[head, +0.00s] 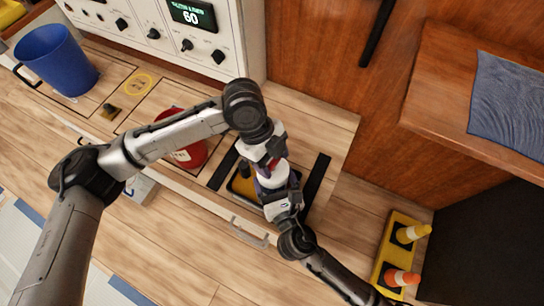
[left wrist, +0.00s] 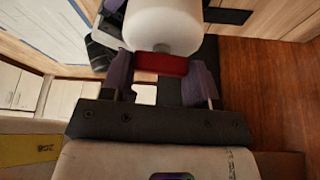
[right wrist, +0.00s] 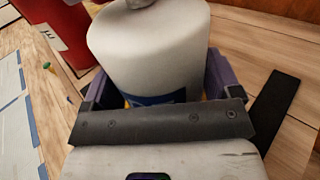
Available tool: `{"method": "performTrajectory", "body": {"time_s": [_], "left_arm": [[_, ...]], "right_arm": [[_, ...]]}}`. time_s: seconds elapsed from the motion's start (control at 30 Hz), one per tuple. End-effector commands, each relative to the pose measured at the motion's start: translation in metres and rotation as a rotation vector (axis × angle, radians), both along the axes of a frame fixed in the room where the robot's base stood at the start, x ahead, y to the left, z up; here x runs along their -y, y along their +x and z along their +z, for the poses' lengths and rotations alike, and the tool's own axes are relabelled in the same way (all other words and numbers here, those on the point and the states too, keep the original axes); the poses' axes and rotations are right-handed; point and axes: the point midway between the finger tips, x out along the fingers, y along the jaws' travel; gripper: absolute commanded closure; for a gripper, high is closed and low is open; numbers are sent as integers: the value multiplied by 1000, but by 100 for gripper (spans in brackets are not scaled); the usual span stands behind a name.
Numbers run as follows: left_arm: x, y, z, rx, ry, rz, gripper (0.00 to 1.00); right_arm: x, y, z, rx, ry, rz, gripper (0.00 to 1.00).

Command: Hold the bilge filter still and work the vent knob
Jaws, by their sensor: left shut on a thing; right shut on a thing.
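The bilge filter (right wrist: 150,50) is a white cylinder with a blue band low down. In the head view it stands mostly hidden between my two grippers. My right gripper (right wrist: 155,88) is shut around its body, one purple finger on each side. The vent knob (left wrist: 160,64) is a red bar at the filter's end. My left gripper (left wrist: 162,80) is shut on it, a finger at each end. In the head view my left gripper (head: 266,150) is just above my right gripper (head: 275,188). The knob's turn angle cannot be told.
A red container (head: 190,152) stands close left of the filter. A blue bucket (head: 57,62) is at the far left of the wooden counter. A control panel (head: 150,22) with knobs and a display reading 60 is behind. Black strips (head: 318,178) flank the filter.

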Motion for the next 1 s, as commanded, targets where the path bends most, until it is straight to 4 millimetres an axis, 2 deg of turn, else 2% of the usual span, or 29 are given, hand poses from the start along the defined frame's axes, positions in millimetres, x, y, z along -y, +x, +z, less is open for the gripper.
{"method": "performTrajectory", "body": {"time_s": [0.5,1.0], "left_arm": [[-1,-1,0,0,4,415,69],[-1,-2,0,-3,6,573,69]], "right_arm": [[1,1,1,1,0,-2,60],[1,1,0,1,-1,-3,60]]}}
